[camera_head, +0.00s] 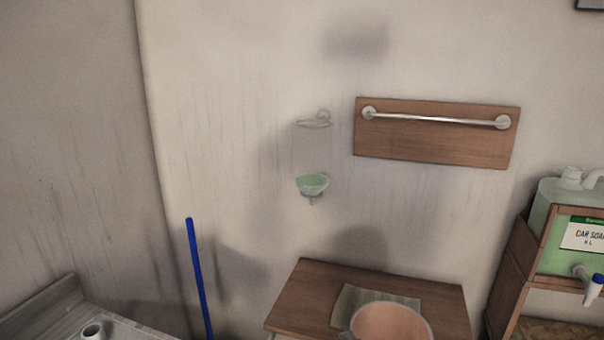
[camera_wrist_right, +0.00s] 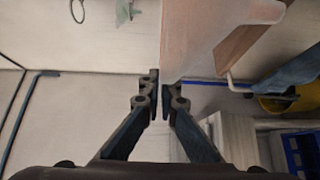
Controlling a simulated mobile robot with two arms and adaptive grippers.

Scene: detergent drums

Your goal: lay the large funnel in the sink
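The large funnel (camera_head: 392,322) appears to be the pinkish wide-mouthed piece at the bottom of the head view, mouth up in front of the small table; its lower part is cut off. In the right wrist view its pale wall (camera_wrist_right: 200,35) fills the upper middle. My right gripper (camera_wrist_right: 159,85) has its fingers close together at the rim and seems to pinch it; it is outside the head view. The grey sink (camera_head: 125,328) shows partly at the lower left. My left gripper is not in view.
A smaller green funnel (camera_head: 312,185) hangs on the wall below an empty ring holder (camera_head: 314,123). A blue pole (camera_head: 199,280) stands between the sink and wooden table (camera_head: 300,295). A green soap container (camera_head: 565,225) stands on a shelf at right.

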